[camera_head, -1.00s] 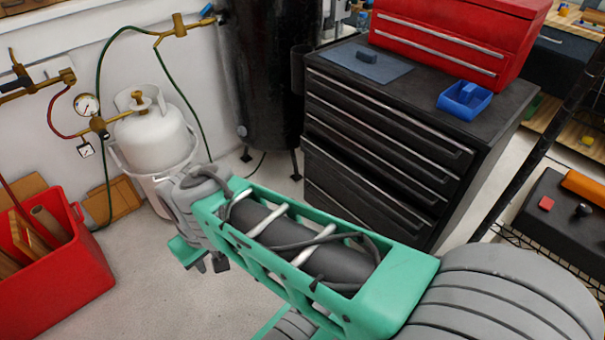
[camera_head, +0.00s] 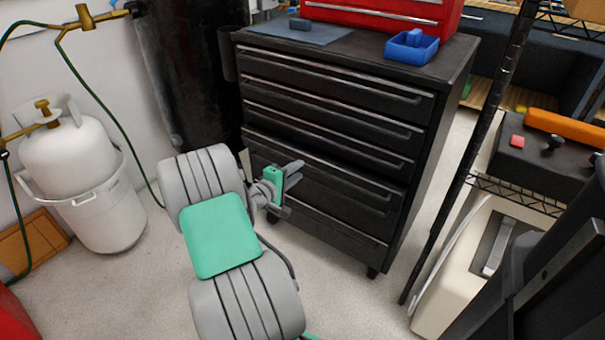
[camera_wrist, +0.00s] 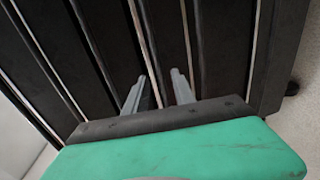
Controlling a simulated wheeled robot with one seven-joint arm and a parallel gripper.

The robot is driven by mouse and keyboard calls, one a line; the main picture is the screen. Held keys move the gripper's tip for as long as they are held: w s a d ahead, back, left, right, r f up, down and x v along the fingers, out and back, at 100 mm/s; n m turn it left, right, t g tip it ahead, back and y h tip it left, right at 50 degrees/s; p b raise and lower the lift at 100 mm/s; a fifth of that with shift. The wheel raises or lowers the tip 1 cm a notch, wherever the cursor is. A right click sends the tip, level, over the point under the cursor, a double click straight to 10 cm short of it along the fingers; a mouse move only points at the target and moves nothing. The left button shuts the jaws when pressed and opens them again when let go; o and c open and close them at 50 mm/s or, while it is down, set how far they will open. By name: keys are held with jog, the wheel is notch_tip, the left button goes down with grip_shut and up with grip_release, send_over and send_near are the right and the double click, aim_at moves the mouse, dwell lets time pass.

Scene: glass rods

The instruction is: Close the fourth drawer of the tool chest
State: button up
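The black tool chest (camera_head: 425,170) stands in front of me with a column of wide drawers and pale handle strips. The fourth drawer (camera_head: 345,195), counted from the top, appears to stand out a little from the drawers above it. My gripper (camera_head: 294,176) is in front of the chest at about this drawer's height, near its left part. In the wrist view the two fingers (camera_wrist: 158,88) are apart with nothing between them, pointing at the drawer fronts. Whether the fingertips touch the front cannot be told.
A red toolbox (camera_head: 385,14), blue tray (camera_head: 411,48) and mat (camera_head: 300,33) lie on the chest. A black cylinder (camera_head: 195,80) and white gas tank (camera_head: 70,155) stand left. A dark rack post (camera_head: 470,160) rises at right.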

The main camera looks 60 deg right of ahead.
jog(key=x, duration=0.4)
jog(key=shift+b, duration=0.35)
jog(key=shift+a, duration=0.1)
grip_shut()
dwell(0.9)
